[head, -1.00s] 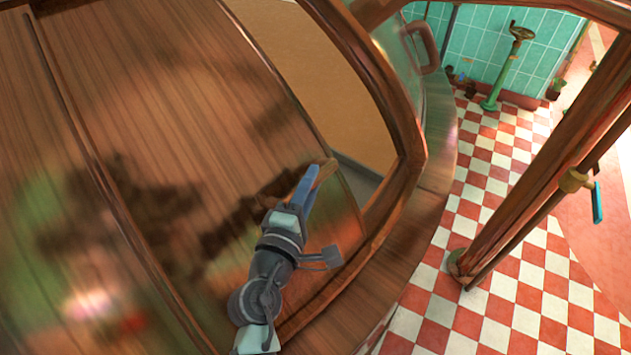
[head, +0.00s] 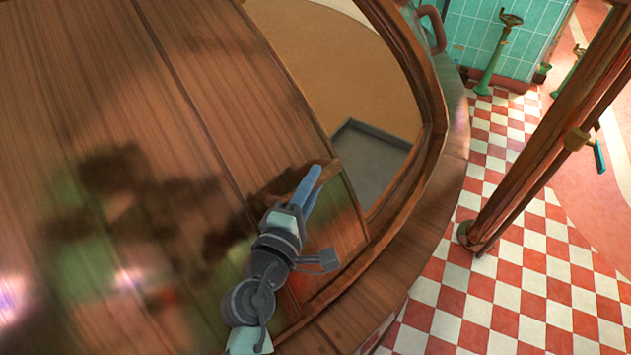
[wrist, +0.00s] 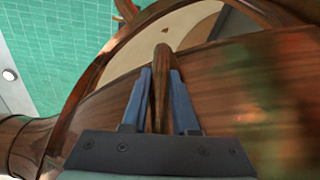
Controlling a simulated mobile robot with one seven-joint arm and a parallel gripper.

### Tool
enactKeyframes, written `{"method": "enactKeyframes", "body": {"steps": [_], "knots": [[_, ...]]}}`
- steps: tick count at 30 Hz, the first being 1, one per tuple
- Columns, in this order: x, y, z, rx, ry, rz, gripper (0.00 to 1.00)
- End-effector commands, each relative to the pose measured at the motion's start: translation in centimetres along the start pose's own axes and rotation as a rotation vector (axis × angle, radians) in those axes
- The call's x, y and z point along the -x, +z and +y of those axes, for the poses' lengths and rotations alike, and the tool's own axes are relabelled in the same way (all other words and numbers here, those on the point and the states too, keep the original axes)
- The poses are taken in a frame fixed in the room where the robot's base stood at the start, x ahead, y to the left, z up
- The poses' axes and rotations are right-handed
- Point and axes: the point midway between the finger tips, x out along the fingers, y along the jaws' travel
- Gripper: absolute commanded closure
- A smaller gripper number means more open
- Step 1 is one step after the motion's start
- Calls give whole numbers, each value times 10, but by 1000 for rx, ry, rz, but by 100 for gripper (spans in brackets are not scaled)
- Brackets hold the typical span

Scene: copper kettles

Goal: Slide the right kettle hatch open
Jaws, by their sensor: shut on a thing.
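The right kettle hatch (head: 215,75) is a glossy reddish-brown panel with wood-like grain, filling the left of the head view. It is partly open. Past its edge, the tan inside of the kettle (head: 345,75) and a grey flat part (head: 372,155) show through the opening. My gripper (head: 312,183) is at the hatch's edge, near the rim. In the wrist view, its two blue fingers (wrist: 162,90) are closed on both sides of the upright hatch handle (wrist: 161,65). Part of the handle is hidden behind the fingers in the head view.
The curved kettle rim (head: 425,215) runs along the right of the opening. A brown post (head: 540,135) stands to the right on a red and white checkered floor (head: 510,260). A green valve stand (head: 496,55) is by the teal tiled wall (head: 475,30).

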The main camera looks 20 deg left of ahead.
Motion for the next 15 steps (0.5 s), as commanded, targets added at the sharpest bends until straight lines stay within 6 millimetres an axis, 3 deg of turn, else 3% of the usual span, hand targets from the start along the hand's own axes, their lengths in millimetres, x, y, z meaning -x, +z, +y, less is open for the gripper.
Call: {"method": "enactKeyframes", "body": {"steps": [8, 9, 13, 15], "knots": [[1, -5, 0, -1, 2, 12, 100], [0, -4, 0, -1, 2, 11, 65], [0, -3, 1, -1, 3, 7, 43], [0, -2, 1, -1, 3, 5, 43]]}}
